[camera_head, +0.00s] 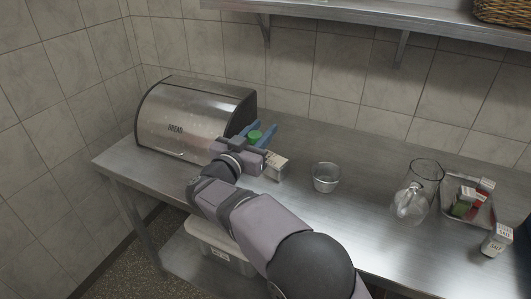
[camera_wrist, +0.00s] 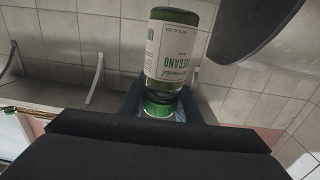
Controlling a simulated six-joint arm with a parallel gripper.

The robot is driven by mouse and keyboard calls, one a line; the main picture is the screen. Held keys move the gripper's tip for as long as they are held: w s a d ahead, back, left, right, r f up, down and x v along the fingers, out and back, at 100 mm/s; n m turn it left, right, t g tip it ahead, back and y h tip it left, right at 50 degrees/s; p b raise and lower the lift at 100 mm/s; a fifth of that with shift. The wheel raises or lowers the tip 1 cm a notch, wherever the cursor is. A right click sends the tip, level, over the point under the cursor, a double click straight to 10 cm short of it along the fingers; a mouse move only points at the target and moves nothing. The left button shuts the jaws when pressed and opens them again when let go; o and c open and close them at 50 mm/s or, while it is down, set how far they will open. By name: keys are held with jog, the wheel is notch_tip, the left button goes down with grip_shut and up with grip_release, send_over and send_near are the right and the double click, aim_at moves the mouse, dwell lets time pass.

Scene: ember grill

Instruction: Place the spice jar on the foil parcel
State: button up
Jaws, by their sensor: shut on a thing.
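The spice jar is a dark bottle with a green cap (camera_head: 254,137) and a cream label reading "…EGANO". In the wrist view the jar body (camera_wrist: 178,50) extends toward the top of the picture, cap nearest me. My gripper (camera_head: 260,133) has blue fingers shut around the jar near its cap, in front of the bread box's right end. The fingers also show in the wrist view (camera_wrist: 160,105). In the head view only the green cap shows clearly; the jar's body is hidden. I cannot make out a foil parcel in either view.
The bread box (camera_head: 190,118) stands at the back left. A small carton (camera_head: 276,167) is just right of my gripper. A glass jug (camera_head: 412,195), a tray (camera_head: 480,217) of small packs and a salt carton (camera_head: 497,240) are at right.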

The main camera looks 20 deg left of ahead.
jog(key=w+d+r+m+h+p, duration=0.1)
jog(key=w+d+r+h+p, duration=0.15)
jog(key=w+d+r, duration=0.7)
jog(key=s+a+f+n+g+y, duration=0.1)
jog(key=a+f+n+y, duration=0.2)
jog(key=a+y, duration=0.3)
jog(key=s+a+f+n+g+y, duration=0.1)
jog(key=a+f+n+y, duration=0.1)
jog(key=a+n+y, duration=0.3)
jog(key=shift+m, duration=0.6)
jog(key=shift+w+a+f+p, duration=0.15)
jog(key=shift+f+p, duration=0.25)
jog(key=shift+f, duration=1.25)
jog(key=shift+a+f+p, duration=0.15)
jog(key=shift+f+p, duration=0.2)
jog(key=shift+f, duration=1.35)
jog(key=shift+w+a+f+p, duration=0.15)
jog(key=shift+f+p, duration=0.25)
jog(key=shift+f, duration=1.25)
jog(key=shift+s, duration=0.1)
jog(key=shift+f+b, duration=0.3)
jog(key=o, duration=1.1)
